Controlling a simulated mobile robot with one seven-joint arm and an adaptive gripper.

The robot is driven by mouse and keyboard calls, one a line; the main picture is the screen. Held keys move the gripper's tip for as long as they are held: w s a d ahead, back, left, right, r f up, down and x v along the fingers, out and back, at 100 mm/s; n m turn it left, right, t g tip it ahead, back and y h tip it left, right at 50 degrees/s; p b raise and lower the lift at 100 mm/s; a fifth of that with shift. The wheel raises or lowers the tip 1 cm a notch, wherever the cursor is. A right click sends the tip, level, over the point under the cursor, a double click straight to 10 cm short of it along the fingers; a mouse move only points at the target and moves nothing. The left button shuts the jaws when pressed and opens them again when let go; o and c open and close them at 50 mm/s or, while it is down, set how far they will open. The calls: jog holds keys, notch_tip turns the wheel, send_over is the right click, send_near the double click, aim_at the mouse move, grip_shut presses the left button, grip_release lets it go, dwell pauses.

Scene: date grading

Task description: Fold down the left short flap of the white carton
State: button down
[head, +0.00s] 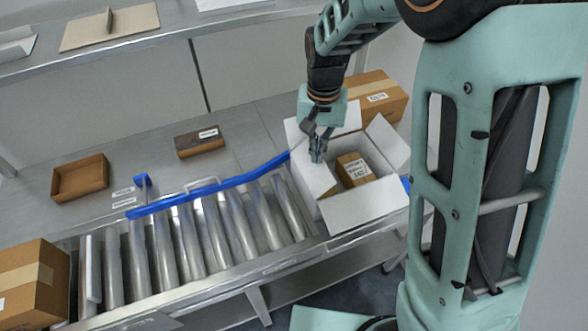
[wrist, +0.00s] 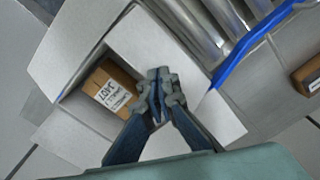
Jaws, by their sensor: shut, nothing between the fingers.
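The white carton (head: 362,214) stands open at the right end of the roller conveyor. Its left short flap (head: 311,172) is not folded in over the opening; it also shows in the wrist view (wrist: 168,42), on the roller side. The other flaps are also spread open. A small brown labelled box (head: 352,169) lies inside the carton; it shows in the wrist view (wrist: 108,86). My gripper (head: 318,158) is shut and empty above the carton, close to the left flap. Its fingertips (wrist: 160,78) overlap the flap's inner edge; I cannot tell whether they touch it.
A blue guide rail (head: 220,187) runs along the back of the rollers (head: 195,240). A larger brown box (head: 376,96) stands behind the carton. A brown tray (head: 80,178) and a dark brown box (head: 200,142) lie on the bench. Another brown carton (head: 34,283) is at the front left.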

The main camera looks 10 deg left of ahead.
jog(key=shift+d+f, duration=0.1)
dwell(0.3)
jog(key=shift+f+b, duration=1.6)
jog(key=shift+f, duration=0.5)
notch_tip(320, 180, up, 11)
jog(key=p, duration=0.8)
jog(key=shift+r, duration=0.2)
